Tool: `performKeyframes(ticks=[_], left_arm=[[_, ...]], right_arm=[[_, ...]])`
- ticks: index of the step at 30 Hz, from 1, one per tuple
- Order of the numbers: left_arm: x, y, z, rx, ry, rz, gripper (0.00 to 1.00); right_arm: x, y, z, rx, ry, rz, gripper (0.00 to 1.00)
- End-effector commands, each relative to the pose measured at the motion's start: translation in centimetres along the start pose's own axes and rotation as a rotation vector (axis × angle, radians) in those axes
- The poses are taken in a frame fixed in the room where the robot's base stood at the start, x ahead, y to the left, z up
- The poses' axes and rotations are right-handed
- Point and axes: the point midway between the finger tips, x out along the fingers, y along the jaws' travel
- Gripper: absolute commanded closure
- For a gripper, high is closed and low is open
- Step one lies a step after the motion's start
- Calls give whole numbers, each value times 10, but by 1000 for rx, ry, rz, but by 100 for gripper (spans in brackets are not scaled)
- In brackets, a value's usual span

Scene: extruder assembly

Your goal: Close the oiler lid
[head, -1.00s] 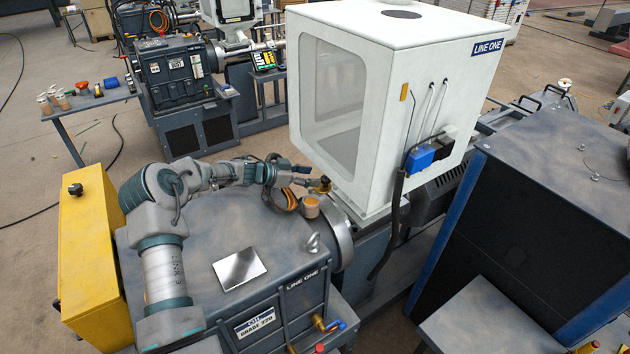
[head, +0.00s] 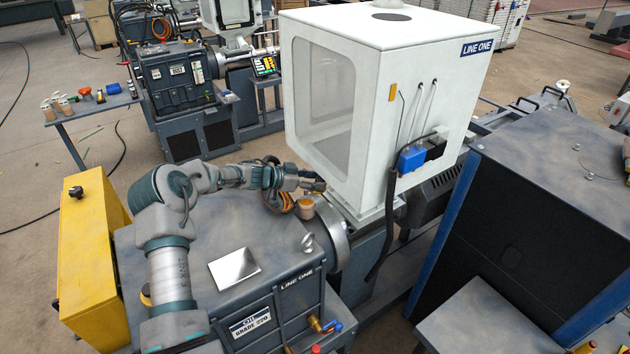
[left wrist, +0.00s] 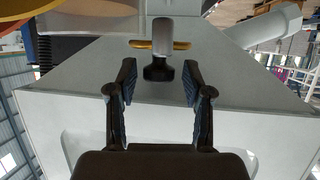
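The oiler (head: 305,209) is a small amber-brown cup on top of the grey machine housing, near its round flange. My left gripper (head: 318,185) is just above and beside the oiler, close to the white cabinet. In the left wrist view my left gripper (left wrist: 159,75) has its two fingers spread apart. A black knob (left wrist: 159,70) on a grey stem with a brass crossbar (left wrist: 160,45) shows between the fingertips, with gaps on both sides. It may be the oiler's lid; its exact tilt is hard to tell. My right gripper is not in view.
The white cabinet (head: 385,55) stands just behind the gripper. A ridge-like metal tab (head: 308,243) and a shiny plate (head: 234,267) are on the housing top (head: 250,225). A yellow box (head: 88,255) is at the left. A dark cabinet (head: 540,215) stands at the right.

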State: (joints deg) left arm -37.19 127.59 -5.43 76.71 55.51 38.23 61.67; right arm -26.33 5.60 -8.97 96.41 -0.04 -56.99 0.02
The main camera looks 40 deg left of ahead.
Motion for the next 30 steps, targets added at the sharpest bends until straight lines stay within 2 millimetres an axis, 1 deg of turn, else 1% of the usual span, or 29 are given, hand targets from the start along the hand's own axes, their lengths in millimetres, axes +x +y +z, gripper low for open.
performKeyframes(ticks=[2,8,11,13,17,24,30], left_arm=[[1,2,-1,0,2,4,42],[0,-1,0,-2,5,7,42],[-3,-1,-1,-2,7,7,42],[-10,0,-2,-2,7,7,42],[-29,1,-3,-2,11,7,42],[-75,5,-7,4,8,4,42],[-103,6,-6,5,3,4,42]], right_arm=[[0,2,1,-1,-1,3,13],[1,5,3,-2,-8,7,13],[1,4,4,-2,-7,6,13],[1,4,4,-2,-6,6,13],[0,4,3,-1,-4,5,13],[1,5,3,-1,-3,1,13],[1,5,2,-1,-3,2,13]])
